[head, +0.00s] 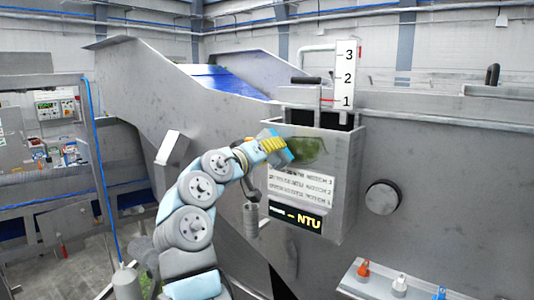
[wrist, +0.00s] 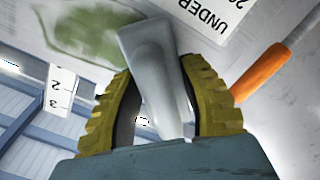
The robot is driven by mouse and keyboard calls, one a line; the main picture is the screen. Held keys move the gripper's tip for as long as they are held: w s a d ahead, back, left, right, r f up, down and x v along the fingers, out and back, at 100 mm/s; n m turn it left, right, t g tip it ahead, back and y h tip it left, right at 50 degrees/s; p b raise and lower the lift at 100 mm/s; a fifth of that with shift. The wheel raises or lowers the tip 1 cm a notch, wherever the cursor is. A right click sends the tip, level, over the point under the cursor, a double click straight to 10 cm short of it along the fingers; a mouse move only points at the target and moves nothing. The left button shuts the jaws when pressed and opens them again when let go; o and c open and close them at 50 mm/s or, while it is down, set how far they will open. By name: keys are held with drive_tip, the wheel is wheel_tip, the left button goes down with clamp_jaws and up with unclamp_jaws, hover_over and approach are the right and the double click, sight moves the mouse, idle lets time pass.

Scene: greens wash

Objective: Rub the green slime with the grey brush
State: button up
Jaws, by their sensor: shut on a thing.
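The green slime (head: 308,151) is a smeared dark green patch on the upper front of the grey metal box (head: 343,165). In the wrist view the slime (wrist: 85,32) lies at the upper left, blurred. My gripper (head: 284,147) is at the slime's left edge in the head view. Its two yellow ribbed fingers (wrist: 165,100) are shut on the grey brush (wrist: 155,75), a smooth grey piece that points at the box face beside the slime. The brush is hidden by my gripper in the head view. I cannot tell whether it touches the slime.
Text labels (head: 300,187) and an NTU display (head: 296,217) sit below the slime. A numbered scale (head: 345,80) stands above the box. An orange rod (wrist: 260,73) is right of my fingers. A small shelf (head: 362,284) with coloured items is lower right.

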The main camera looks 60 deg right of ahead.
sight(294, 150)
drive_tip(key=shift+s+a, duration=0.1)
drive_tip(key=shift+s, duration=0.25)
drive_tip(key=shift+s+a+b, duration=0.15)
drive_tip(key=shift+s+b, duration=0.3)
drive_tip(key=shift+s, duration=1.35)
drive_tip(key=shift+s+a, duration=0.3)
drive_tip(key=shift+s, duration=1.35)
drive_tip(key=shift+s+a, duration=0.25)
drive_tip(key=shift+s, duration=1.35)
drive_tip(key=shift+s+a, duration=0.3)
drive_tip(key=shift+s, duration=1.35)
drive_tip(key=shift+w+d, duration=0.25)
drive_tip(key=shift+w, duration=0.65)
drive_tip(key=shift+w+d, duration=0.2)
drive_tip(key=shift+w, duration=0.7)
drive_tip(key=shift+w+d+r, duration=0.1)
drive_tip(key=shift+w+d, duration=0.1)
drive_tip(key=shift+w, duration=1.75)
drive_tip(key=shift+w+d+p, duration=0.2)
drive_tip(key=shift+w+p, duration=0.25)
drive_tip(key=shift+w, duration=0.85)
